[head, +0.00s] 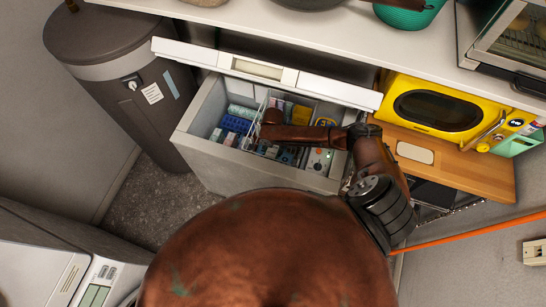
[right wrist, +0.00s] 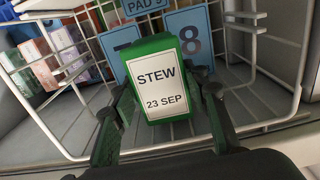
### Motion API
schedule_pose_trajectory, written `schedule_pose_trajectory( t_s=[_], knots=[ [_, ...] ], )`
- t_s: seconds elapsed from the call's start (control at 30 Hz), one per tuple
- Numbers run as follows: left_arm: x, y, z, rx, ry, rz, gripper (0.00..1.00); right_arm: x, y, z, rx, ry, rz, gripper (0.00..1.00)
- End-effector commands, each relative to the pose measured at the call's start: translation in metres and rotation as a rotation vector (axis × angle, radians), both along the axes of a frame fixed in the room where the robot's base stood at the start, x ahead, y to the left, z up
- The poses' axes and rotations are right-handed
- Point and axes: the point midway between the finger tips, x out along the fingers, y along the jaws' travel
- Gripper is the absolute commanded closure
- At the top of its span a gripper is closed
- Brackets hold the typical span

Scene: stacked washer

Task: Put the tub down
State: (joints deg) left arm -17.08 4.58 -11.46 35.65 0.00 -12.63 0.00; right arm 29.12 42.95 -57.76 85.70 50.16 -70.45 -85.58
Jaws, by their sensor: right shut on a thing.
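My right gripper (right wrist: 160,92) is shut on a small green tub (right wrist: 158,48). The tub has a white label reading STEW, 23 SEP, facing the camera. A dark finger grips it on each side. Blue pads (right wrist: 188,30) numbered 7 and 8 show beyond it, with PAD 3 partly visible above; the tub covers part of the 7. In the head view my right arm reaches over the open drawer (head: 206,160); the tub cannot be made out there. Whether the tub touches anything beneath is hidden. My left gripper is out of view.
A white wire basket (right wrist: 262,70) has wires on both sides of the tub. Coloured boxes (right wrist: 45,68) stand at left. A white counter (head: 410,58) overhangs behind the drawer. A yellow microwave (head: 395,105) stands at right, a dark bin (head: 128,85) at left.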

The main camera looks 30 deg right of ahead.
Motion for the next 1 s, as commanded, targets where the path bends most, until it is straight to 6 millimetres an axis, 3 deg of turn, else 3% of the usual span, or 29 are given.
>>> schedule_pose_trajectory(
  t_s=[0.17,0.5,0.93,0.97,1.0],
  knots=[
    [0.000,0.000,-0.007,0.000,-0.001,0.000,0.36,0.002,0.001,-0.006,0.001,-0.002,0.002,0.92],
    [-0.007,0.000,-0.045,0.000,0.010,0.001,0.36,0.003,0.005,-0.047,0.001,-0.001,0.008,0.92],
    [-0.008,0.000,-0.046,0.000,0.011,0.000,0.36,0.004,0.005,-0.049,0.000,-0.001,0.009,0.92],
    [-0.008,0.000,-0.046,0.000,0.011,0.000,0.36,0.003,0.005,-0.050,0.000,0.000,0.009,0.57],
    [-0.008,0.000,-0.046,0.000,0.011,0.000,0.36,0.003,0.005,-0.049,0.000,0.000,0.009,0.54]
  ],
)
